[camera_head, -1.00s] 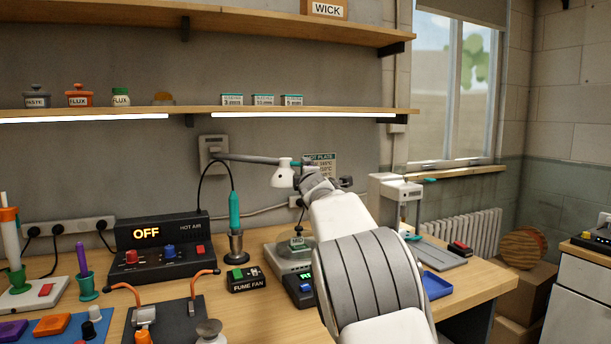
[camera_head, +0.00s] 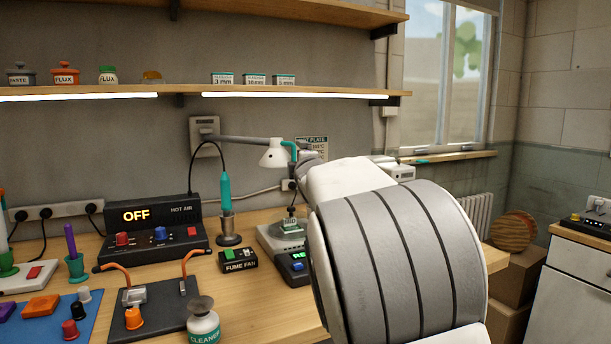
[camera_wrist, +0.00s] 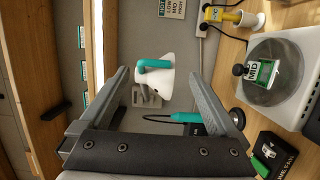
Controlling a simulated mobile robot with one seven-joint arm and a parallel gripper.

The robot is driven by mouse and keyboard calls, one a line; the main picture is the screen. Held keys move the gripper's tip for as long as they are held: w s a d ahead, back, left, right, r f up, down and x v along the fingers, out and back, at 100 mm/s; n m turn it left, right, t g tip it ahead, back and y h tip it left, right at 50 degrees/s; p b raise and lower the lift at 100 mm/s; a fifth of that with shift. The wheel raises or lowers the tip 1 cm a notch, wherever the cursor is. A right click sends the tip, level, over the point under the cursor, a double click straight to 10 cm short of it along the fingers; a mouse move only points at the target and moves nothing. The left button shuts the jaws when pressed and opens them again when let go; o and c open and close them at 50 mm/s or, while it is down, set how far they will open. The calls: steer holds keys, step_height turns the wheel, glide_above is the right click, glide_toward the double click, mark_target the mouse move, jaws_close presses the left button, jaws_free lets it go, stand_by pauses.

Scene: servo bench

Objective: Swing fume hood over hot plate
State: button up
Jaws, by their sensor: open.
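The fume hood (camera_head: 276,154) is a small white cone with a teal handle (camera_head: 290,149), hung on a grey arm from a wall plate. In the head view it hangs above the hot plate (camera_head: 272,238) and a little left of its middle. The hot plate has a small labelled board on it. In the wrist view the hood (camera_wrist: 155,88) and its handle (camera_wrist: 155,65) appear between the fingertips of my gripper (camera_wrist: 157,74), which is open and empty. I cannot tell how deep between the fingers the handle lies. My arm hides much of the gripper in the head view.
A fume fan switch box (camera_head: 238,261) stands left of the hot plate. A hot air station (camera_head: 157,236) with a teal wand (camera_head: 225,192) in its holder is further left. The lit lower shelf (camera_head: 330,96) runs above the hood. A cleaner bottle (camera_head: 203,323) stands in front.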

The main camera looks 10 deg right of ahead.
steer(key=s+b, duration=0.1)
steer(key=s, duration=0.7)
steer(key=shift+s+d, duration=0.2)
steer(key=shift+s, duration=0.05)
steer(key=shift+f, duration=0.1)
